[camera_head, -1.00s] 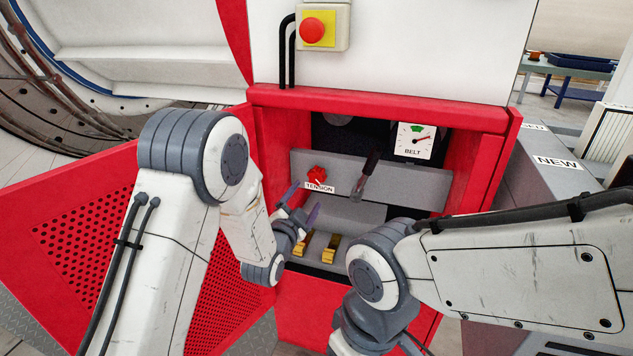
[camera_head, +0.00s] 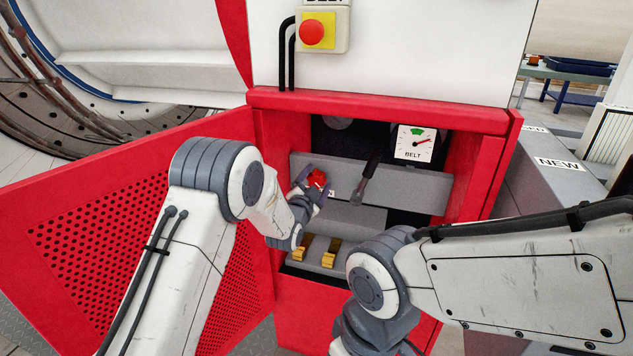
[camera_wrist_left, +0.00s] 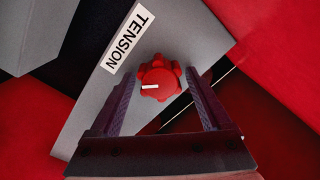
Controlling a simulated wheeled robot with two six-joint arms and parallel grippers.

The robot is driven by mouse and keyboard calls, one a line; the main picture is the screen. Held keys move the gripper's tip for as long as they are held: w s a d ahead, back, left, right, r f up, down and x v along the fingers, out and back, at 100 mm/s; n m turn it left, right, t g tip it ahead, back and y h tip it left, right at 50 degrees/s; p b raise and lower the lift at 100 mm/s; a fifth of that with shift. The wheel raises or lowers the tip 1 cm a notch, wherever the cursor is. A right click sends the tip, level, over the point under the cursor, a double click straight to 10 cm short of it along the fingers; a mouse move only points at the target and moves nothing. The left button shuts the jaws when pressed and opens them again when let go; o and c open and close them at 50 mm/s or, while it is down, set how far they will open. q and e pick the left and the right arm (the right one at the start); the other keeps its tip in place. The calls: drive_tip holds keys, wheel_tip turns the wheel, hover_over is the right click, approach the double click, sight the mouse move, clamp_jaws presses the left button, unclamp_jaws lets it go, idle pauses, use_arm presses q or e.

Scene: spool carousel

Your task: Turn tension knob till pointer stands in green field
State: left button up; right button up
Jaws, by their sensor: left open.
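The red lobed tension knob (camera_head: 317,178) sits on the grey panel inside the red cabinet. In the left wrist view the knob (camera_wrist_left: 160,78) shows a white mark, beside the TENSION label (camera_wrist_left: 127,38). My left gripper (camera_head: 311,188) is open, with its fingers on either side of the knob; I cannot tell whether they touch it. In the left wrist view the fingers (camera_wrist_left: 161,92) stand apart with the knob between and beyond their tips. The BELT gauge (camera_head: 415,143) has a green field at the top; its red pointer points right and slightly up, outside the green. My right gripper is not visible.
A dark-handled lever (camera_head: 369,174) stands just right of the knob. Brass pieces (camera_head: 331,253) lie below. The open perforated red door (camera_head: 110,225) is at left. A red stop button (camera_head: 312,30) is above. My right arm crosses the lower right.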

use_arm(q)
clamp_jaws()
drive_tip(key=n+b, duration=0.1)
drive_tip(key=n, duration=0.2)
drive_tip(key=n+b, duration=0.1)
drive_tip(key=n, duration=0.2)
drive_tip(key=shift+n, duration=0.3)
drive_tip(key=n+b, duration=0.1)
drive_tip(key=n, duration=0.2)
drive_tip(key=shift+a, duration=0.1)
drive_tip(key=shift+n+b, duration=0.3)
drive_tip(key=shift+n, duration=1.8)
